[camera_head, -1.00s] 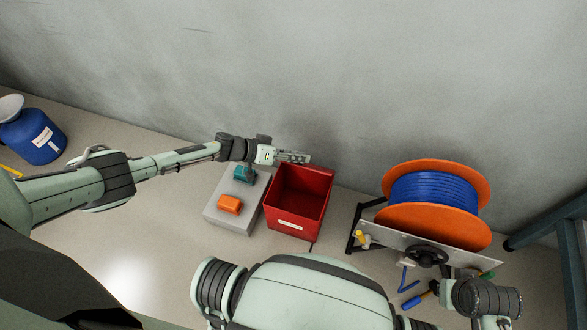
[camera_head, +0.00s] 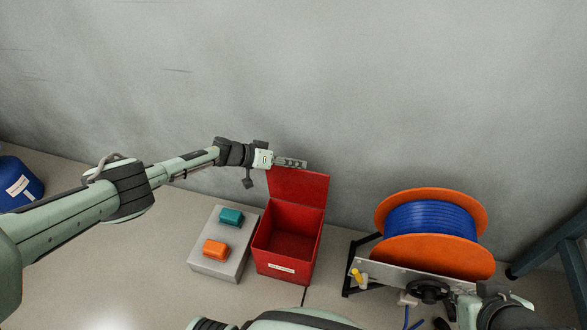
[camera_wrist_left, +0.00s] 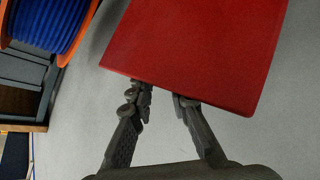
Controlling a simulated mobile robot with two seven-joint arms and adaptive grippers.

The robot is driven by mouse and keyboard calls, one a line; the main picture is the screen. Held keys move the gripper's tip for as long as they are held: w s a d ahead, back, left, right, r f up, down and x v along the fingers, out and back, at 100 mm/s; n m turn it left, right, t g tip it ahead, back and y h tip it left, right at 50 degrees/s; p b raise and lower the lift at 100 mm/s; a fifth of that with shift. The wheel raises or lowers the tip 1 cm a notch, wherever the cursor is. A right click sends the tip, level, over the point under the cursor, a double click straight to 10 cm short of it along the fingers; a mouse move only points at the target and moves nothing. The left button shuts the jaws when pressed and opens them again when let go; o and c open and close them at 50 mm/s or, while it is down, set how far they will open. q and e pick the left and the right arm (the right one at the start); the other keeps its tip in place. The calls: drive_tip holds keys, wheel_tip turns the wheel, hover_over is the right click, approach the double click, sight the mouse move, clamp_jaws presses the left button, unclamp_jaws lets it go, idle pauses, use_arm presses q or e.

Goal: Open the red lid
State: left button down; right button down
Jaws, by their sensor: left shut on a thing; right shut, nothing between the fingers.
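The red lid (camera_head: 298,187) stands raised at the back edge of the red box (camera_head: 283,268), and the box's inside is open to view. My left gripper (camera_head: 303,164) is at the lid's upper edge in the head view. In the left wrist view the fingers (camera_wrist_left: 160,105) meet the edge of the red lid (camera_wrist_left: 200,45) and are shut on it; the exact contact is partly hidden behind the panel.
A grey control box (camera_head: 205,265) with a teal button (camera_head: 231,216) and an orange button (camera_head: 215,250) stands left of the red box. An orange reel with blue cable (camera_head: 432,220) stands on the right. A blue container (camera_head: 18,185) is at far left; a wall is behind.

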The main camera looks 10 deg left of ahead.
use_arm(q)
drive_tip(key=shift+w+a+f, duration=0.1)
drive_tip(key=shift+a+f, duration=0.05)
idle(0.3)
drive_tip(key=c, duration=1.5)
unclamp_jaws()
drive_tip(key=shift+f, duration=0.1)
drive_tip(key=v, duration=1.2)
